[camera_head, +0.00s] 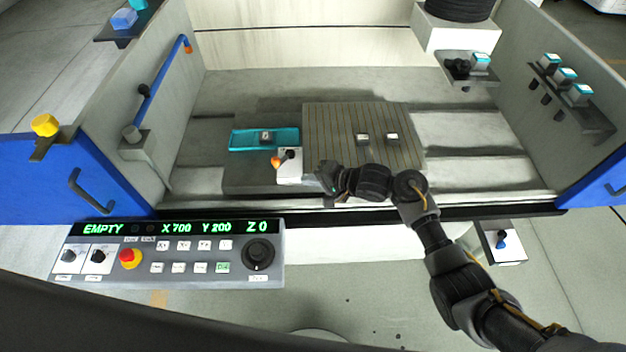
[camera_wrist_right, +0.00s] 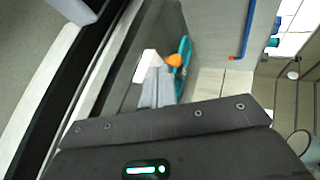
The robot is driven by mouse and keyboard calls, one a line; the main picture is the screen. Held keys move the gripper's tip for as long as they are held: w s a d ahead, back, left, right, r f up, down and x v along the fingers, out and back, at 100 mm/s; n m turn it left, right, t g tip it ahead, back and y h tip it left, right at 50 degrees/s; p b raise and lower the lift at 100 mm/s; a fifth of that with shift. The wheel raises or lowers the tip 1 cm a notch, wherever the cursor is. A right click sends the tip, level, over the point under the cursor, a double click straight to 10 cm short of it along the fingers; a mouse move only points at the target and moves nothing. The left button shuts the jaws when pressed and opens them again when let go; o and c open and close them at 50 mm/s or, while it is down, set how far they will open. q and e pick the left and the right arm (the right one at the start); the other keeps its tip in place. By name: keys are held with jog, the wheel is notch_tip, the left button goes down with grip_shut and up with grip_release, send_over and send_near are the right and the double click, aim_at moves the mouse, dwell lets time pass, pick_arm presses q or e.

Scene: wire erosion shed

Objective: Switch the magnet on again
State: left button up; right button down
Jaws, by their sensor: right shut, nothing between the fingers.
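The magnet (camera_head: 385,120), a ribbed grey-brown plate, lies in the machine bed with two small blocks on it. At its front left corner is a white switch box (camera_head: 290,178) with a dark pivot and a lever with an orange tip (camera_head: 276,162), which points left. My right gripper (camera_head: 325,177) is just right of the box, shut and empty. In the right wrist view the shut fingers (camera_wrist_right: 158,88) point toward the orange tip (camera_wrist_right: 173,61) and overlap part of the white box (camera_wrist_right: 149,60). I cannot tell whether they touch the lever. My left gripper is not in view.
A teal tray (camera_head: 240,138) with a small block lies left of the magnet. The control panel (camera_head: 170,272), reading EMPTY, stands in front at left. Shelves with teal-topped blocks (camera_head: 564,75) are on the right wall. The bed right of the magnet is clear.

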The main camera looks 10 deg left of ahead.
jog(key=shift+s+d+r, duration=0.4)
dwell(0.3)
jog(key=s+d+f+h+b, duration=0.1)
jog(key=s+d+f, duration=0.15)
jog(key=f, duration=0.55)
jog(key=s+d+f+t+h+b, duration=0.1)
jog(key=d+f+b, duration=0.15)
jog(key=f, duration=0.55)
jog(key=s+d+f+h+b, duration=0.15)
jog(key=d+f, duration=0.25)
jog(key=f, duration=0.4)
jog(key=s+d+f+n+h+b, duration=0.1)
jog(key=s+d+f, duration=0.35)
jog(key=f, duration=0.35)
jog(key=s+d+f+h, duration=0.1)
jog(key=s+d+f, duration=0.3)
jog(key=s+f, duration=0.3)
jog(key=s+d+f+n+g+h+b, duration=0.1)
jog(key=s+d+f, duration=0.4)
jog(key=s, duration=0.5)
jog(key=s+d+f+n+g+h+b, duration=0.1)
jog(key=s+d+f+n+h, duration=0.1)
jog(key=s+d+f, duration=0.4)
jog(key=s+d+f+n+g+h+b, duration=0.1)
jog(key=s+d+f, duration=0.4)
jog(key=s, duration=0.9)
jog(key=shift+s+d+f+n+g+h+b, duration=0.35)
jog(key=shift+d+n+h, duration=0.25)
jog(key=shift+h, duration=0.25)
